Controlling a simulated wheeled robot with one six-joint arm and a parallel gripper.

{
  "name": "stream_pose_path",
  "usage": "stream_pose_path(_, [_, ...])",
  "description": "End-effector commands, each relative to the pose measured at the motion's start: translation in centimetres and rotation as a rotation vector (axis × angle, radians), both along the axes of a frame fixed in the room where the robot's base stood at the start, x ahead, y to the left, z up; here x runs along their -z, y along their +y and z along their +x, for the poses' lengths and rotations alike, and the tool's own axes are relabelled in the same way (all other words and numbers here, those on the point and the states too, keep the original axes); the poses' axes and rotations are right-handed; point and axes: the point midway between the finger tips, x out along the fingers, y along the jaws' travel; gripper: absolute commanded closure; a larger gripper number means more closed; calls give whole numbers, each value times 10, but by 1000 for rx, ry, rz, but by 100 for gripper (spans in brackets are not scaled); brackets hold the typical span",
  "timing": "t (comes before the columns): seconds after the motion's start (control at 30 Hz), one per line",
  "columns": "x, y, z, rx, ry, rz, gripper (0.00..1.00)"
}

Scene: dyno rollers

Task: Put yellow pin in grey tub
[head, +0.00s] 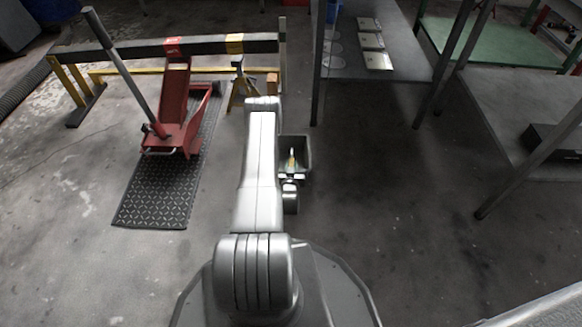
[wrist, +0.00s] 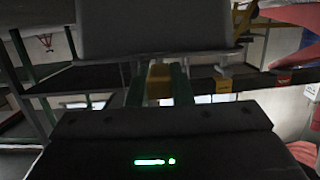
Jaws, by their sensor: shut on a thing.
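The grey tub (head: 307,153) is on the floor just beyond my gripper in the head view. My gripper (head: 292,174) is at the tub's near side, shut on the yellow pin (head: 291,162). The pin overlaps the tub's opening in the head view; I cannot tell whether it is above the rim or inside. In the wrist view the yellow pin (wrist: 158,78) shows between the two dark green fingers of my gripper (wrist: 158,86). A large grey surface at the top of the wrist view, likely the tub (wrist: 155,28), hides part of the scene.
A red floor jack (head: 176,135) stands on a dark patterned mat (head: 150,200) to the left. A barrier beam (head: 205,47) and a yellow stand (head: 240,88) are behind. Metal table legs (head: 318,60) rise at the right. The floor right of the tub is clear.

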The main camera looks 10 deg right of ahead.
Motion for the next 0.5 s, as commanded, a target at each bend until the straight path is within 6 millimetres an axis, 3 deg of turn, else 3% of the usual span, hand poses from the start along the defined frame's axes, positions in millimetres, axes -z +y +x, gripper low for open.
stream_pose_path(0.5, [12, 0, 0, 0, 0, 0, 100])
